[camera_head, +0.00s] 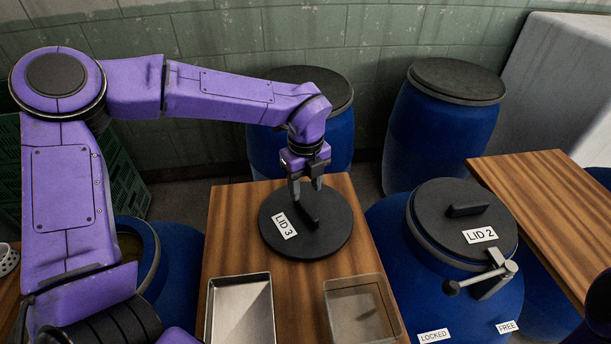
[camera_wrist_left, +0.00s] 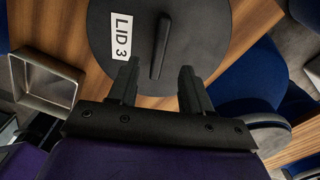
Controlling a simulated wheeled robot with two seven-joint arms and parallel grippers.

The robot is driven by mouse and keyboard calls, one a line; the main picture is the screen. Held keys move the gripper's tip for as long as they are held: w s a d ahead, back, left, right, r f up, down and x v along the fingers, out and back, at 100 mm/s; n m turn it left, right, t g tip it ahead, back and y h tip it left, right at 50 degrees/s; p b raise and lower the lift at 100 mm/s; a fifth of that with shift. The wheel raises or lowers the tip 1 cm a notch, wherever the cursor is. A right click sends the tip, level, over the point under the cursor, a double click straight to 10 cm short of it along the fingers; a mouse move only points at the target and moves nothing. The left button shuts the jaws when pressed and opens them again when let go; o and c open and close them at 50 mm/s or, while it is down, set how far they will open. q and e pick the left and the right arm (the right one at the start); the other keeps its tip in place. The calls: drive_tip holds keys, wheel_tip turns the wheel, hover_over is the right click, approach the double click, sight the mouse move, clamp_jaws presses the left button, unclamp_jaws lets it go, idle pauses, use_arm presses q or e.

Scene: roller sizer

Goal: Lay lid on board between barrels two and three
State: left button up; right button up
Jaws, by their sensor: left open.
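A round black lid marked LID 3 (camera_head: 333,233) lies flat on the wooden board (camera_head: 228,225) between two blue barrels. Its bar handle stands up in the middle. My left gripper (camera_head: 305,185) is open at the handle's far end, pointing down. In the left wrist view, the handle (camera_wrist_left: 161,48) lies ahead of and between the open fingertips (camera_wrist_left: 158,68), and nothing is gripped. The left barrel (camera_head: 184,270) is open on top, partly hidden by my arm. The right barrel (camera_head: 385,240) carries a lid marked LID 2 (camera_head: 437,220). My right gripper is not in view.
A metal tray (camera_head: 211,310) and a clear tray (camera_head: 329,308) stand on the board's near end. The right barrel has a lever clamp (camera_head: 480,278) and LOCKED and FREE labels. Two closed barrels (camera_head: 440,135) stand behind, and another wooden board (camera_head: 540,195) is at right.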

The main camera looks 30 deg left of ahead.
sight(306, 205)
use_arm(q)
drive_tip(key=shift+r, duration=2.2)
